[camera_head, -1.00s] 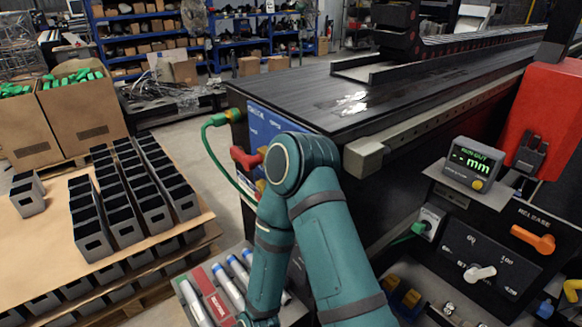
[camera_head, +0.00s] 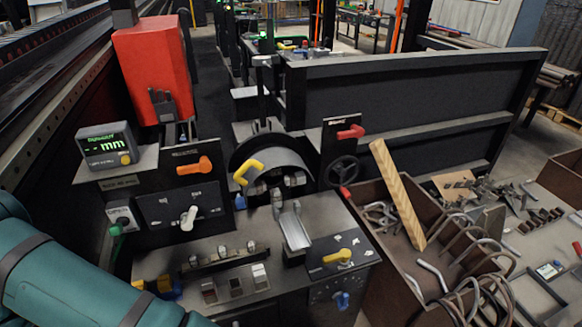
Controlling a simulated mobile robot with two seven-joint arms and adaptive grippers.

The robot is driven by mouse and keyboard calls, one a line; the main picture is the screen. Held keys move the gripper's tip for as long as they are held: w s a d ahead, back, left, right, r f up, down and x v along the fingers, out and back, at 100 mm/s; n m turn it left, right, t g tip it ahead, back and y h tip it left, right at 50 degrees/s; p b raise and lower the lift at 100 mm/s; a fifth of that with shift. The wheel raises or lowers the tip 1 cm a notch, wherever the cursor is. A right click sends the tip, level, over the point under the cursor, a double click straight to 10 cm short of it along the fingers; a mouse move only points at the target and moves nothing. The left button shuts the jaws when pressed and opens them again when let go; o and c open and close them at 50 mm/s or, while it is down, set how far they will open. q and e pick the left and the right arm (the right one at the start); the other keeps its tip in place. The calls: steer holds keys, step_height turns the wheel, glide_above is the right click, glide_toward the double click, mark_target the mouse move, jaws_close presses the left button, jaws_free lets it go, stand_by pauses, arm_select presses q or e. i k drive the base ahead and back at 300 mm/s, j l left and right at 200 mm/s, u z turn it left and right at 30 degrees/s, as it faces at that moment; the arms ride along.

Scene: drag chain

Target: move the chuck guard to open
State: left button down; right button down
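A dark, rounded cover, which looks like the chuck guard (camera_head: 284,155), sits over the chuck in the middle of the machine. A yellow handle (camera_head: 247,172) is on its left front side. Metal jaws or clamps show below the curved edge, and a metal channel (camera_head: 294,229) lies in front of them. I cannot tell for sure how far the guard is turned. My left arm comes in at the lower left, and its gripper is outside the picture. My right arm and gripper do not show. No gripper is seen near the guard.
An orange lever (camera_head: 194,167) and a white knob (camera_head: 189,217) are on panels left of the guard. A red handle (camera_head: 351,132) and a black handwheel (camera_head: 341,171) are to its right. A bin (camera_head: 372,222) of bent tubes stands at right, with a wooden plank leaning in it.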

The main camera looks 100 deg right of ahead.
mark_target(267, 159)
steer(key=z, duration=2.85)
